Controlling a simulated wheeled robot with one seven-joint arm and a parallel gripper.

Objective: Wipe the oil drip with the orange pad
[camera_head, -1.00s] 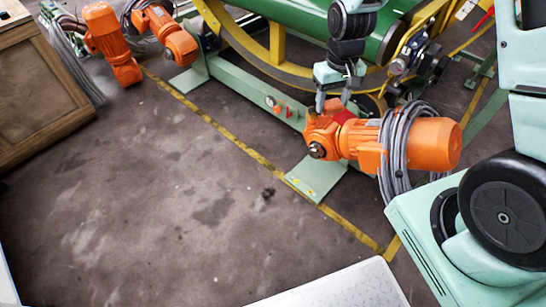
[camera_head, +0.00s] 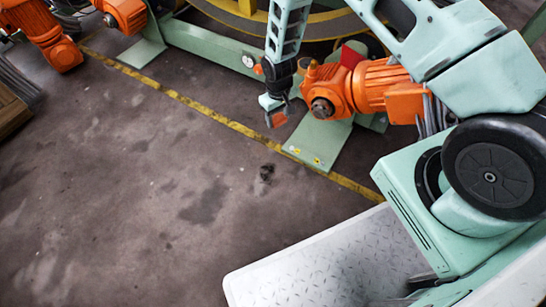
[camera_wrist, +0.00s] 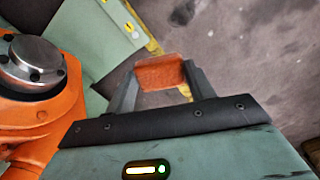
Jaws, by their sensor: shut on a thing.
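The orange pad (camera_head: 277,120) is held between the fingertips of my gripper (camera_head: 271,104), which is shut on it. The pad also shows in the wrist view (camera_wrist: 160,72), pinched between two grey fingers. A small black spot (camera_head: 267,173), which looks like the oil drip, lies on the floor below the gripper in the head view. The dark spot shows at the top of the wrist view (camera_wrist: 182,12). The pad is apart from the spot, beside the green foot plate (camera_head: 318,143). Its height above the floor is hard to tell.
An orange motor (camera_head: 370,88) stands just right of my gripper. A yellow floor line (camera_head: 215,115) runs between the machine and the spot. Wider, fainter dark stains (camera_head: 204,204) mark the floor.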

